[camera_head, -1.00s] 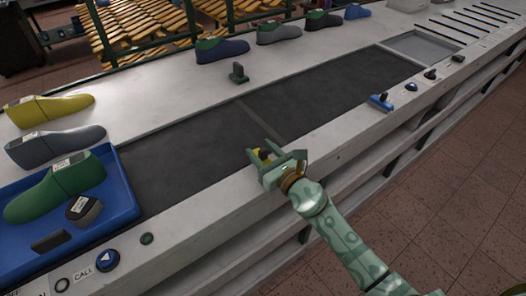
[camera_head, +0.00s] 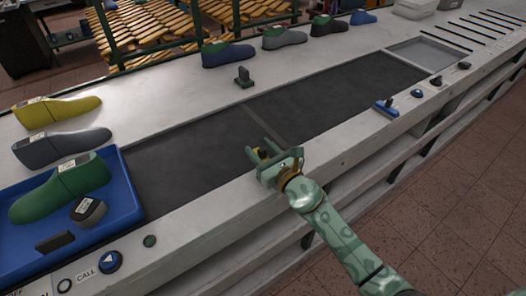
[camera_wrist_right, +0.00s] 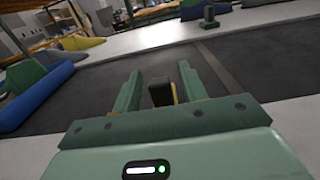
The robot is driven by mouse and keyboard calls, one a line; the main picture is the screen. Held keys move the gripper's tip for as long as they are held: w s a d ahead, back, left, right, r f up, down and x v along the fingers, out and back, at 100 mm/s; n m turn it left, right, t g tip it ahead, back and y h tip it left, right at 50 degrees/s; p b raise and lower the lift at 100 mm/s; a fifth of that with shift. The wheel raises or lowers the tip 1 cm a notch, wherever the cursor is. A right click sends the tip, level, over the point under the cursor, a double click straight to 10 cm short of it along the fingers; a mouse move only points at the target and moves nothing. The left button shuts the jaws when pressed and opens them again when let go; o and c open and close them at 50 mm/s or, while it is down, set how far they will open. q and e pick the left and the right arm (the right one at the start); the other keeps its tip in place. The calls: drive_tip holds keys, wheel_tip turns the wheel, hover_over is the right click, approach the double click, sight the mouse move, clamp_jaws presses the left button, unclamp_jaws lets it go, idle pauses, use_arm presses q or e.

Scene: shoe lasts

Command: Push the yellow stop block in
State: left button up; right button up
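The yellow stop block (camera_head: 261,153) is small with a dark top and sits at the near edge of the dark belt (camera_head: 190,155). In the right wrist view its dark face (camera_wrist_right: 161,92) shows with a little yellow at its side. My right gripper (camera_head: 262,148) is open, with one finger on each side of the block. The wrist view shows the fingers (camera_wrist_right: 160,88) apart, with visible gaps to the block; whether the palm touches it I cannot tell. My left gripper is not in view.
A dark green post (camera_head: 243,77) stands across the belt. A blue tray (camera_head: 122,190) with a green last is at left. A blue handled piece (camera_head: 387,108) and several buttons line the near rail. Several lasts stand along the far side.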

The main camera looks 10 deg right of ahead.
drive_tip(key=v, duration=1.6)
drive_tip(key=shift+s, duration=0.1)
